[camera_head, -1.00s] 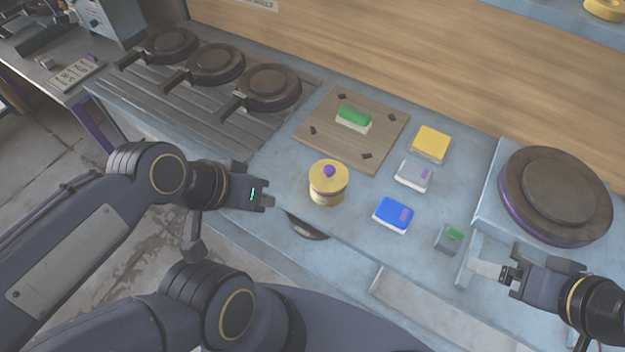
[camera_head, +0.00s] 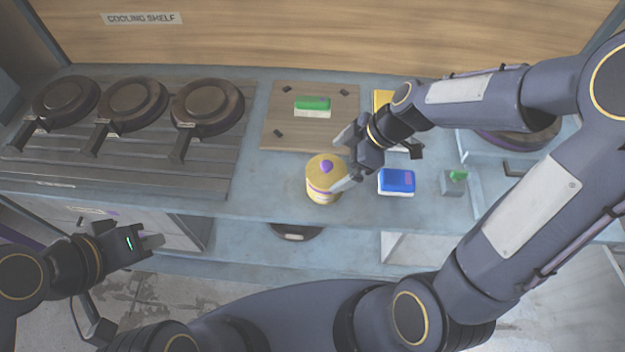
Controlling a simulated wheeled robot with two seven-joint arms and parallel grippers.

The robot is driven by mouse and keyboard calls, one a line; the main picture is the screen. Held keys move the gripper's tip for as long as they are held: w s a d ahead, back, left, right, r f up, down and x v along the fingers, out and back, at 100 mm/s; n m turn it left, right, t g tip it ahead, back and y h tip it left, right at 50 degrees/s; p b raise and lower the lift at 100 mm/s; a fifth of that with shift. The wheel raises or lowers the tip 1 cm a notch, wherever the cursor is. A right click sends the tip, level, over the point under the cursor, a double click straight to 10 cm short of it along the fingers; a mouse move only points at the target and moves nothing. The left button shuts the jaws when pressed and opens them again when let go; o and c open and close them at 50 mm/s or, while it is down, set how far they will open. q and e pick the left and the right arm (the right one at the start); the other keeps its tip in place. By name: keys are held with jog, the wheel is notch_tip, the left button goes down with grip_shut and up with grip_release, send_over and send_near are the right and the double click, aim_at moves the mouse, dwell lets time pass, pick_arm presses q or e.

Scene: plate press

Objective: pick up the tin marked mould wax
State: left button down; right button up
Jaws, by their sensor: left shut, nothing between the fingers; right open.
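A round yellow tin (camera_head: 322,190) with a purple knob on its lid and a purple band stands upright on the bench, near its front edge. No wording on it can be read in this view. My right gripper (camera_head: 343,162) is open at the tin's right side, its fingers pointing left, one towards the back and one towards the front. I cannot tell whether the fingers touch the tin. My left gripper (camera_head: 152,241) is shut and empty, low at the left, in front of the bench and well away from the tin.
A green-topped block (camera_head: 312,103) lies on a wooden board (camera_head: 285,133) behind the tin. A blue block (camera_head: 397,181) and a small grey-green block (camera_head: 454,182) lie to the right. Several round dark plates (camera_head: 207,104) sit at the left. My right arm covers much of the right side.

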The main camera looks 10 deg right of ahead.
aim_at(331, 171)
jog(key=x, duration=0.3)
jog(key=p+x, duration=0.1)
jog(key=x, duration=0.2)
jog(key=shift+s+f, duration=0.2)
jog(key=shift+c, duration=0.3)
jog(key=c, duration=0.8)
jog(key=shift+c, duration=0.2)
jog(key=shift+r, duration=0.1)
